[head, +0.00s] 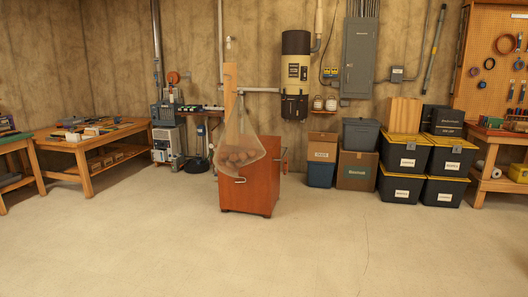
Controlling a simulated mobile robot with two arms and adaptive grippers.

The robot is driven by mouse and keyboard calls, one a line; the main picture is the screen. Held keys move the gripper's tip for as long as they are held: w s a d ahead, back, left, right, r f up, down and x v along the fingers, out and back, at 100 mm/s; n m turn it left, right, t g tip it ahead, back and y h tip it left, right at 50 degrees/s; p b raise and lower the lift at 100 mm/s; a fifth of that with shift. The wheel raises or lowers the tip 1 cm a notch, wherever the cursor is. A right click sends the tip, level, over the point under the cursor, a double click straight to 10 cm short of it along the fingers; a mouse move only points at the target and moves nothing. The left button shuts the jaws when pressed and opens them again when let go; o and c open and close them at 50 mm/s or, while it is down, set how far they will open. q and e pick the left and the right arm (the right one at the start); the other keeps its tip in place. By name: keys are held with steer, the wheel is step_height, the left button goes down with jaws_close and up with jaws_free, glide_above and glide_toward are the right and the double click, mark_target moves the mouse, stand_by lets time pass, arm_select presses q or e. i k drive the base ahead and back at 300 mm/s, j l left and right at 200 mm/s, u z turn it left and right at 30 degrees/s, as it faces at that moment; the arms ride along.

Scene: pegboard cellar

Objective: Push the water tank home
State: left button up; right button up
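I cannot pick out a water tank with certainty. A yellow and black upright cylinder (295,72) with a label hangs on the far wall, with pipes beside it. A grey machine (167,114) stands left of centre against the wall, too small to make out a tank on it. Neither of my grippers is in this view.
A reddish wooden cabinet (245,192) stands mid-floor, with a net bag of round brown things (240,150) hanging over it from a post. A wooden workbench (85,150) is at left. Yellow-lidded bins (408,153) stack at right. The front floor is clear.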

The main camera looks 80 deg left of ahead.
mark_target(158, 154)
steer(key=u, duration=3.6)
steer(key=i, duration=8.2)
steer(key=j+u, duration=0.05)
steer(key=j, duration=0.25)
